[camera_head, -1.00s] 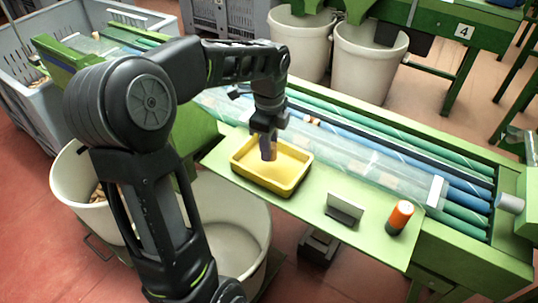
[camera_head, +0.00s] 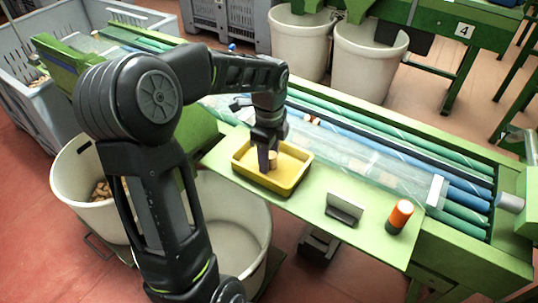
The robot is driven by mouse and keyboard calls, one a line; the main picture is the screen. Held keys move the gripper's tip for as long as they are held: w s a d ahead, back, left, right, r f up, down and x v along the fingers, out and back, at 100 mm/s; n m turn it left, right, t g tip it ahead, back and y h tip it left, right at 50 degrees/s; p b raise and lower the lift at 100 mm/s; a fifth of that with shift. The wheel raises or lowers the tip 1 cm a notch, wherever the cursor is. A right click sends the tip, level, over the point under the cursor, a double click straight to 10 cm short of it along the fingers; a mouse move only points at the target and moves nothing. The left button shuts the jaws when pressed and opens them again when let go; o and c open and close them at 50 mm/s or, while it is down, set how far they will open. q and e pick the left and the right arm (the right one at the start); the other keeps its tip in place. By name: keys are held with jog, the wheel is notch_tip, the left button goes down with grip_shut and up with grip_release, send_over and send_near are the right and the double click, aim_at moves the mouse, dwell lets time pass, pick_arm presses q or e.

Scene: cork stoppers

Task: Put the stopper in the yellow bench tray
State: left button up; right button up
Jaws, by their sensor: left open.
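The yellow bench tray (camera_head: 290,184) sits on the green bench top. A tan cork stopper (camera_head: 272,160) shows in the tray area, beside and partly behind my left gripper's fingers. My left gripper (camera_head: 267,163) points down into the tray and is open. Its fingers partly hide the stopper, and I cannot tell whether they touch it. My right gripper is not in view.
An orange and dark cylinder (camera_head: 400,216) and a small grey plate stand (camera_head: 344,208) are on the green bench top (camera_head: 310,212) right of the tray. A clear cover (camera_head: 370,166) lies over blue and green rollers behind. Pale bins (camera_head: 368,60) stand at the back.

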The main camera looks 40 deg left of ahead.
pick_arm(q)
notch_tip(320, 180, up, 12)
jog(key=shift+r, duration=0.2)
dwell(0.5)
dwell(0.6)
